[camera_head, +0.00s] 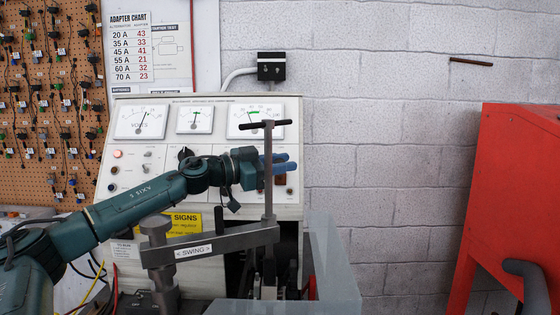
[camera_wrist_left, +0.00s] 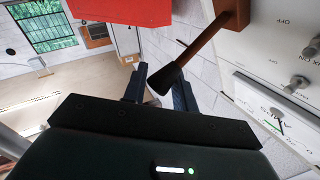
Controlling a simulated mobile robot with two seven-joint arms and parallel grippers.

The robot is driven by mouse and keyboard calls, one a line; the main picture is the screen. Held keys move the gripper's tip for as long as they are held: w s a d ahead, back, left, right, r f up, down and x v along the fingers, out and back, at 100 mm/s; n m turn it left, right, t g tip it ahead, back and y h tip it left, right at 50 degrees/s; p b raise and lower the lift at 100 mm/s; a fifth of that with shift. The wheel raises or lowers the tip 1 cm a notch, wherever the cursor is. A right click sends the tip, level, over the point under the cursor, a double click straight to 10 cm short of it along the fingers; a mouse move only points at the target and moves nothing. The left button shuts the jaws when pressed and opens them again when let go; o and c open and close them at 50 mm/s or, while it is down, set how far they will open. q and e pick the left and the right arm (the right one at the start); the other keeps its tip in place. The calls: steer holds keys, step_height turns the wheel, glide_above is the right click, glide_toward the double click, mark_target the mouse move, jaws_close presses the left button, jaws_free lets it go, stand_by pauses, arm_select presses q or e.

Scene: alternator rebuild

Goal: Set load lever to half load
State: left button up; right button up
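The load lever shows in the left wrist view as a brown shaft (camera_wrist_left: 204,45) with a black tapered end (camera_wrist_left: 164,79), standing out from the pale panel. My left gripper (camera_head: 292,165) is in front of the test bench panel in the head view, its blue fingers pointing right. In the wrist view the fingers are apart, with the lever's black end between or just beyond them. A gap shows beside it, and I cannot tell whether either finger touches it. In the head view the gripper and a post hide most of the lever. My right gripper is not in view.
The test bench (camera_head: 128,160) carries several gauges and knobs. A grey swing arm (camera_head: 225,241) with a T-handled post (camera_head: 267,185) stands in front of the panel, close to my gripper. A clear shield (camera_head: 335,265) is below right. A red cabinet (camera_head: 510,190) stands right.

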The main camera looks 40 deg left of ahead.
arm_select(q)
steer(key=o, duration=0.3)
steer(key=shift+s+a+f+b, duration=0.2)
steer(key=shift+s+a+b, duration=0.15)
steer(key=shift+b, duration=0.3)
steer(key=b+v, duration=1)
steer(key=v, duration=0.2)
steer(key=shift+s+r, duration=0.15)
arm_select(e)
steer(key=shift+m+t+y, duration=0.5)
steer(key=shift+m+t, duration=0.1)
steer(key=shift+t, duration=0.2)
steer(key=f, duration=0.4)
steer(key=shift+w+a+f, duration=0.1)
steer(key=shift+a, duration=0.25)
